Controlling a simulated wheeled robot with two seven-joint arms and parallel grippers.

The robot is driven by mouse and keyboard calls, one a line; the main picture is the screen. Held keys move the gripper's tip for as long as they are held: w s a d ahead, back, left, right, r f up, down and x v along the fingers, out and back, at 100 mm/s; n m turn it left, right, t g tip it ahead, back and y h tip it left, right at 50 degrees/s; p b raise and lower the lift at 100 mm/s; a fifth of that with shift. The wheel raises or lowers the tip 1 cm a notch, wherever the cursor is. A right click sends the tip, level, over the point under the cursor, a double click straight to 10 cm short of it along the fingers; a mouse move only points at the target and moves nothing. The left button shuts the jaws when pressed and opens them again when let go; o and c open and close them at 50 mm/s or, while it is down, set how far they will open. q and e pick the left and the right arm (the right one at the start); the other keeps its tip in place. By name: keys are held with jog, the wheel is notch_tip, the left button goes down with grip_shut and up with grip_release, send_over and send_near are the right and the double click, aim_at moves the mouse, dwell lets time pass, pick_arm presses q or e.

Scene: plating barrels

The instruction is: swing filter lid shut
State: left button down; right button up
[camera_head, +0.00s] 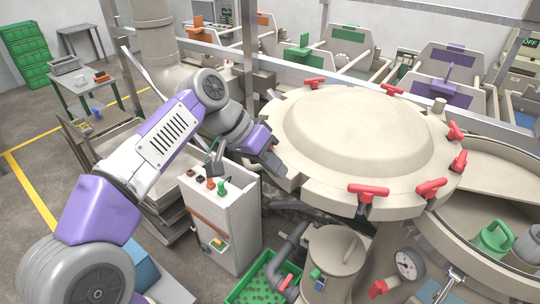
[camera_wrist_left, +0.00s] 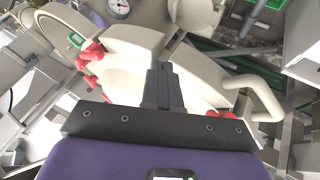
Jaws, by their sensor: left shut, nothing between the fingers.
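The filter lid (camera_head: 350,130) is a large round beige disc with a raised dome, in the middle right of the head view. Red clamp handles (camera_head: 368,190) sit at several places around its rim. It looks roughly level; its underside and any gap beneath are hidden. My left gripper (camera_head: 274,165) is at the lid's left edge, shut and empty. I cannot tell whether it touches the rim. In the left wrist view, the shut dark fingers (camera_wrist_left: 163,88) stand before beige rim parts, with red handles (camera_wrist_left: 90,55) to their left. My right gripper is not in view.
A white control box (camera_head: 222,220) with coloured buttons stands below my left forearm. A beige cylinder (camera_head: 335,262) and a pressure gauge (camera_head: 408,264) are in front of the lid. An open round tub (camera_head: 490,225) holds a green can. A green crate (camera_head: 262,280) is on the floor.

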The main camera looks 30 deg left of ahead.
aim_at(290, 179)
pick_arm(q)
jog(key=x, duration=0.4)
jog(key=shift+w+f, duration=0.1)
jog(key=shift+w, duration=0.1)
jog(key=shift+w+d+f, duration=0.15)
jog(key=shift+d+f, duration=0.1)
jog(key=shift+f, duration=0.1)
